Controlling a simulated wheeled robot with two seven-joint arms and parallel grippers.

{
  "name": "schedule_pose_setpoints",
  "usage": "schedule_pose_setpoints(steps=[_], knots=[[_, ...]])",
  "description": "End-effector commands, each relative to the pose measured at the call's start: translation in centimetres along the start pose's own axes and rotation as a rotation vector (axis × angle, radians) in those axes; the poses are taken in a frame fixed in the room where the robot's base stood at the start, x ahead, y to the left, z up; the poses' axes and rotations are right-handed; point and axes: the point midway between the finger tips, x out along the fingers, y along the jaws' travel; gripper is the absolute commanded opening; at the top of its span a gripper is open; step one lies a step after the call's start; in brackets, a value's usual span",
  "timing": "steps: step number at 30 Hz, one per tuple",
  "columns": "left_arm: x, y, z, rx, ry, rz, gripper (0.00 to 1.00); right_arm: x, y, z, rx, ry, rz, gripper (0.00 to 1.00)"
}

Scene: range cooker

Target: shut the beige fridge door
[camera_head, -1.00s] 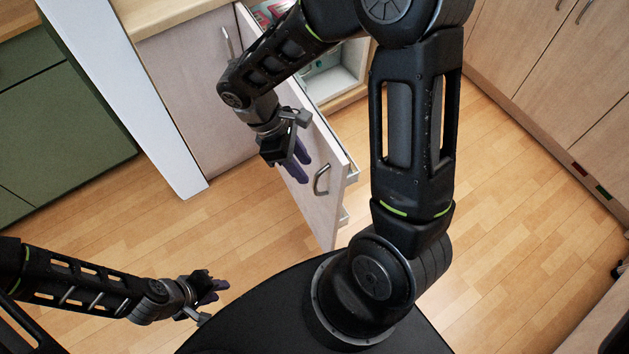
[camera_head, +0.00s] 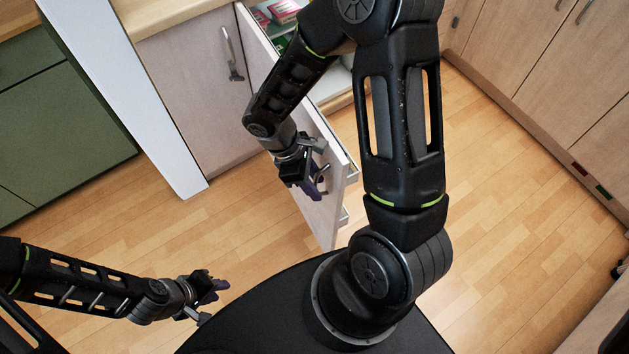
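The beige fridge door (camera_head: 325,217) stands open, swung out from the cabinet front toward me, with its outer face to the left. Its bar handle (camera_head: 325,172) is near the free edge, partly hidden by my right gripper. My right gripper (camera_head: 317,190) is in front of the outer face, close to the handle. I cannot tell whether it touches the door, and its finger gap is unclear. My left gripper (camera_head: 213,287) is low on the left, away from the door. Its fingers are too small and dark to read.
The fridge interior (camera_head: 343,88) holds packages (camera_head: 284,12) and is partly hidden by my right arm. A closed beige cabinet door (camera_head: 195,90) is left of the opening. A white panel (camera_head: 150,110) juts out further left. Wooden floor (camera_head: 500,200) is clear on the right.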

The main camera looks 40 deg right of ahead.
Motion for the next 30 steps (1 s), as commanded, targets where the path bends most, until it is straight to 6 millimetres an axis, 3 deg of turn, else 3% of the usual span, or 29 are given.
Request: schedule_pose_setpoints(steps=[13,30], knots=[[0.0,0.0,0.0,0.0,0.0,0.0,0.28,-0.05,0.02,-0.01,0.0,0.0,0.0,0.0],[-0.01,0.0,0.0,0.0,0.0,0.0,0.28,-0.07,0.03,-0.01,0.0,0.0,0.001,0.0]])
